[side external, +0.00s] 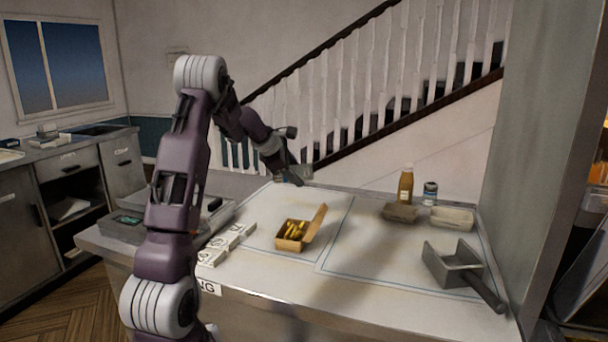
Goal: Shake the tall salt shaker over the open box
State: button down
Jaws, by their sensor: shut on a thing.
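The open box (291,245) is a small brown carton on the counter, with its lid raised on the right side and several golden-yellow pieces inside. My gripper (296,176) is up behind the box, near the back edge of the counter. It is shut on a pale, narrow thing, which looks like the tall salt shaker (305,171). The shaker is small in the picture and partly hidden by the fingers, so its tilt is unclear. It is clear of the box, not directly over it in this view.
A brown sauce bottle (405,185), a small dark-lidded jar (430,193) and two shallow trays (400,213) (452,218) stand at the back right. A metal scoop (455,267) lies front right. White cartons (226,243) line the left. The counter's middle is clear.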

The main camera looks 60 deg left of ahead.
jog(key=a+m+g+y, duration=0.1)
jog(key=m, duration=0.1)
jog(key=s+a+m+g+y, duration=0.1)
jog(key=m, duration=0.1)
jog(key=s+a+m+g+y, duration=0.1)
jog(key=m, duration=0.1)
jog(key=shift+s+f+m+g, duration=0.15)
jog(key=shift+f+m+g, duration=0.15)
jog(key=shift+f, duration=0.1)
jog(key=shift+s+a+f+m+g+y, duration=0.25)
jog(key=shift+s+a+m+y, duration=0.35)
jog(key=shift+m+y, duration=0.65)
jog(key=shift+s+a+f+m+g+y, duration=0.15)
jog(key=shift+s+a+m+y, duration=0.45)
jog(key=shift+m, duration=1.1)
jog(key=shift+s+a+f+m+g+y, duration=0.15)
jog(key=shift+s+a+m+g+y, duration=0.4)
jog(key=shift+m+y, duration=0.75)
jog(key=shift+w+a+t, duration=0.1)
jog(key=shift+a+t, duration=0.05)
jog(key=shift+t, duration=0.1)
